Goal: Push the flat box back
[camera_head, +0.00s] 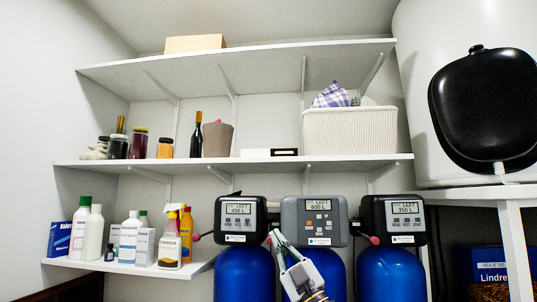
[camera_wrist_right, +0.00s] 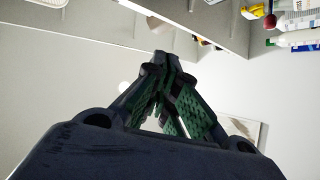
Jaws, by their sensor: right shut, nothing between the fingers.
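A low, flat white box (camera_head: 256,153) lies on the middle shelf (camera_head: 330,161), near its front edge, with a dark-faced flat piece (camera_head: 285,152) at its right end. I cannot tell whether these are one box or two. My right gripper (camera_head: 275,238) is in front of the filter vessels, below the shelf and apart from the flat box. It points up and to the left. In the right wrist view its fingers (camera_wrist_right: 162,62) meet at the tips, with nothing between them. The flat box is not clearly seen there. My left gripper is not in view.
A dark bottle (camera_head: 196,135) and a brown pot (camera_head: 217,139) stand left of the flat box; a white basket (camera_head: 350,130) stands to its right. A tan box (camera_head: 195,43) lies on the top shelf.

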